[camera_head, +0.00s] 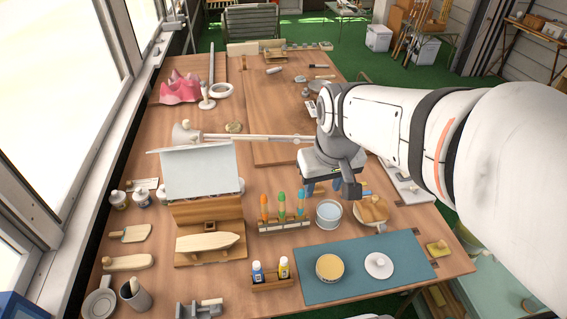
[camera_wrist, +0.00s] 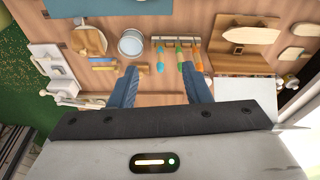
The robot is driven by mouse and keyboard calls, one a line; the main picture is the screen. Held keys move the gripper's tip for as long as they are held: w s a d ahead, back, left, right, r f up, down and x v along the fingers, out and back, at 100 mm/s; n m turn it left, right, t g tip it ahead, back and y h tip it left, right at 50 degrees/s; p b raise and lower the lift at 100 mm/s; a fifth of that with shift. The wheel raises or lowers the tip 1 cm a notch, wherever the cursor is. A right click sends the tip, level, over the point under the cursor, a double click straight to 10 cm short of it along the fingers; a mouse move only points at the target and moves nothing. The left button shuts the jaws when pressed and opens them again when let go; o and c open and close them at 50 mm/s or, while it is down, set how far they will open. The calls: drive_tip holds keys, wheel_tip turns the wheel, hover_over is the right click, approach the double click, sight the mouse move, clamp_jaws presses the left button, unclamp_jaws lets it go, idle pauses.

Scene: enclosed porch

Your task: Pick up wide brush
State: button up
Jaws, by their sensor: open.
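My gripper (camera_head: 325,188) hangs above the workbench with its jaws open and empty. In the wrist view its two blue fingers (camera_wrist: 159,72) are spread apart. Three upright tools with orange, green and blue parts stand in a small rack (camera_head: 284,226), left of my gripper in the head view. In the wrist view the rack (camera_wrist: 176,38) lies just beyond the fingertips, towards the right finger. I cannot tell which item is the wide brush.
A teal mat (camera_head: 320,288) holds a tin and a white lidded item. A sloped white board (camera_head: 200,170) stands left, beside the window.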

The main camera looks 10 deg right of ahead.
sight(301, 202)
drive_tip(key=w+f+g+b, duration=0.1)
drive_tip(key=w+f+b, duration=0.1)
drive_tip(key=w+f, duration=0.3)
drive_tip(key=w+f+n+b, duration=0.1)
drive_tip(key=w+f+b, duration=0.1)
drive_tip(key=w+f, duration=0.3)
drive_tip(key=w+f+n+g+b, duration=0.1)
drive_tip(key=w+f+b, duration=0.1)
drive_tip(key=w+f, duration=0.3)
drive_tip(key=shift+w+a+f+g, duration=0.15)
drive_tip(key=shift+f+g, duration=0.15)
drive_tip(key=shift+f, duration=0.55)
drive_tip(key=shift+w+f+n, duration=0.1)
drive_tip(key=shift+f+n, duration=0.2)
drive_tip(key=shift+f, duration=0.35)
drive_tip(key=f, duration=0.7)
drive_tip(key=shift+w+d+p, duration=0.1)
drive_tip(key=shift+d+p, duration=0.1)
drive_tip(key=shift+p, duration=0.2)
clamp_jaws()
